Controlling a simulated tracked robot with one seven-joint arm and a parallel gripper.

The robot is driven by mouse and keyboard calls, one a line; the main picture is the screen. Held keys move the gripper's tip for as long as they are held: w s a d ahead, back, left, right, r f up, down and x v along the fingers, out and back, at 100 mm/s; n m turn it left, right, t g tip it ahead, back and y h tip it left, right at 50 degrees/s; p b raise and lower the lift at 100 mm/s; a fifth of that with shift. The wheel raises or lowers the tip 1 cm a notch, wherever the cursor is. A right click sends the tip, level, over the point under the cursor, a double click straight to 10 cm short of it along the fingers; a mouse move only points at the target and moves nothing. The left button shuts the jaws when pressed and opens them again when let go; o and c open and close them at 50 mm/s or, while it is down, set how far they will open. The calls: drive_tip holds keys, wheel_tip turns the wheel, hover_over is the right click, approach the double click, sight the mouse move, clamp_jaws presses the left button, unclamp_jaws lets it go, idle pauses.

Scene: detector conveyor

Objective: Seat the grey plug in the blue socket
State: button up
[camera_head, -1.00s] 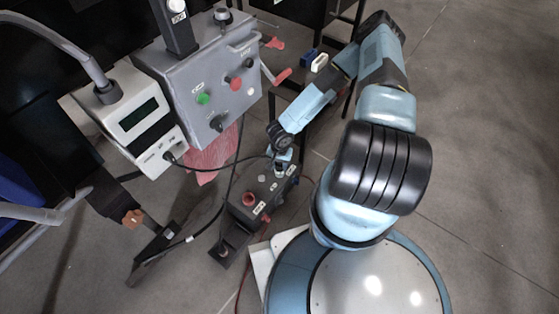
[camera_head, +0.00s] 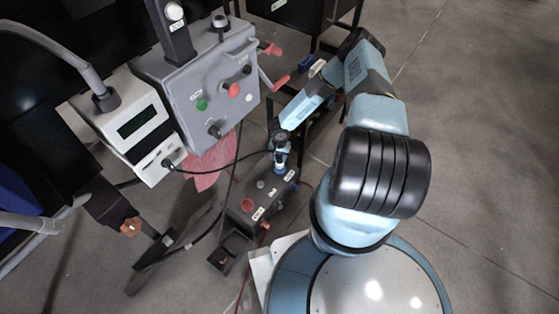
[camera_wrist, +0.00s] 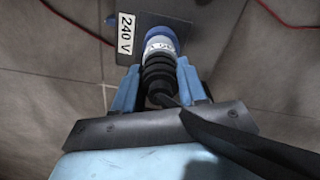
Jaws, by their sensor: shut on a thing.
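The grey plug (camera_wrist: 160,47) has a pale body with a small label and a black ribbed boot. In the wrist view my gripper (camera_wrist: 155,80) is shut on it, with one blue finger on each side of the boot. The far end of the plug meets the blue socket (camera_wrist: 159,32), whose blue rim shows around it; I cannot tell how deep it sits. In the head view my gripper (camera_head: 281,160) is over the box's far end; the plug is small and mostly hidden.
A black cable (camera_wrist: 225,135) crosses the lower right of the wrist view. The box has a red socket (camera_head: 247,204). A grey control panel (camera_head: 215,85) and a white meter (camera_head: 135,125) stand to the left. Red handles (camera_head: 281,82) stick out behind. Floor is clear at right.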

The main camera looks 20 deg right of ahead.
sight(280, 160)
drive_tip(key=shift+w+d+f, duration=0.1)
drive_tip(key=shift+w+f, duration=0.1)
drive_tip(key=shift+f, duration=0.45)
clamp_jaws()
wheel_tip(280, 160, down, 2)
drive_tip(key=shift+f, duration=0.25)
drive_tip(key=o, duration=1.1)
unclamp_jaws()
drive_tip(key=shift+o, duration=0.2)
drive_tip(key=shift+r, duration=0.1)
wheel_tip(280, 160, up, 12)
